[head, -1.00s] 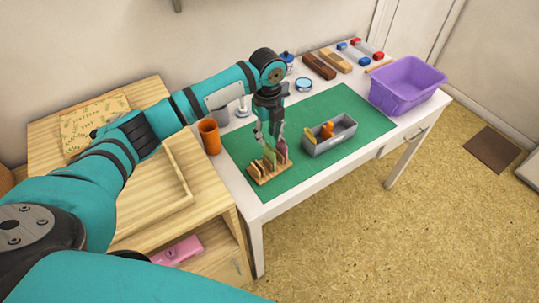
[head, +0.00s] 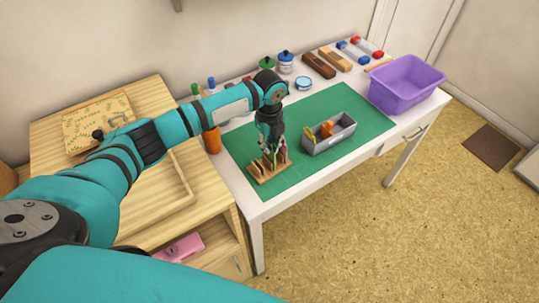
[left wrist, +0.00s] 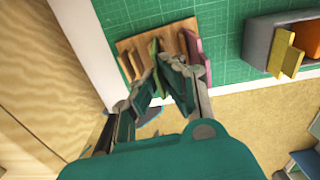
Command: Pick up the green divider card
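The green divider card (left wrist: 155,58) stands upright in a slotted wooden rack (left wrist: 130,66) on the green mat. In the head view the rack (head: 254,170) is at the mat's near left corner. My left gripper (left wrist: 158,76) points down into the rack, its fingers on either side of the green card. Whether the fingers press on the card cannot be made out. A pink card (left wrist: 195,48) stands just right of the right finger. In the head view my left gripper (head: 270,148) largely hides the green card. My right gripper is not in view.
A grey bin (head: 329,138) with orange and yellow things stands right of the rack. An orange cup (head: 212,140) is left of the mat. A purple tub (head: 408,84) stands at the table's right end. The mat's (head: 350,105) far right part is clear.

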